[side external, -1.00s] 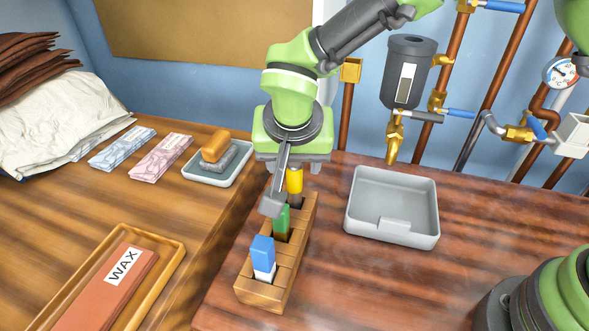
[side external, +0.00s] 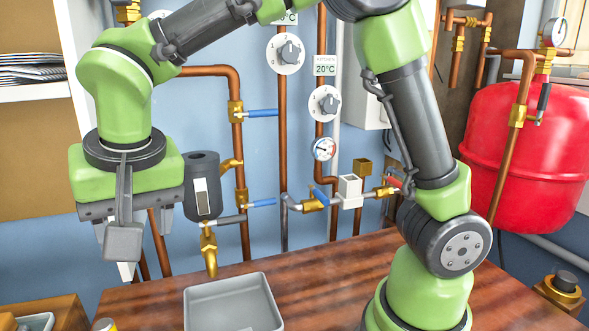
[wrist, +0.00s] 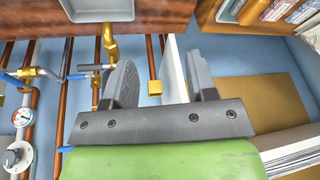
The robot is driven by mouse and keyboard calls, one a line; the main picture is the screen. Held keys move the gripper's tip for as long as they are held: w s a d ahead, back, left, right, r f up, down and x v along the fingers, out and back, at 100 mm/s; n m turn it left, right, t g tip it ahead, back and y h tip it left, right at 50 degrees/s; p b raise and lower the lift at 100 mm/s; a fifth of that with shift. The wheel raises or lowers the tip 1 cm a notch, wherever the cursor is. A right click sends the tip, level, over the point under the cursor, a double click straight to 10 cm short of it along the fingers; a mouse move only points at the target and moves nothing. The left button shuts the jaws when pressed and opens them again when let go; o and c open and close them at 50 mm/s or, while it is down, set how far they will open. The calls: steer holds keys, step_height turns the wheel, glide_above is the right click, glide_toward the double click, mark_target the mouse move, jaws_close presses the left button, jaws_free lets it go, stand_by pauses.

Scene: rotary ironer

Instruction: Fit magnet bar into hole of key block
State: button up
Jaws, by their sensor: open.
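My gripper (side external: 132,232) hangs in the left of the side view, pointing down, above the table and left of the metal basin. In the wrist view its two grey fingers (wrist: 161,82) stand well apart with nothing between them. I cannot make out the magnet bar or the hole of the key block in either current view.
A grey basin (side external: 234,304) sits on the wooden table (side external: 310,275). A dark dispenser with a brass tap (side external: 209,250) and copper pipes (side external: 243,190) are behind. A red tank (side external: 535,145) stands at right. A pale dish (wrist: 230,10) and paper packets (wrist: 275,9) edge the wrist view.

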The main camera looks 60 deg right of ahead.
steer(key=s+d+r+t+y, duration=0.1)
steer(key=s+d+r, duration=0.1)
steer(key=s+d, duration=0.3)
steer(key=s+d+r+n+t+y, duration=0.1)
steer(key=s+d+r+t+y, duration=0.1)
steer(key=s+d, duration=0.4)
steer(key=s+r, duration=0.1)
steer(key=s, duration=0.4)
steer(key=shift+s+n+t, duration=0.25)
steer(key=shift+n+t, duration=0.05)
steer(key=shift+d+r, duration=0.1)
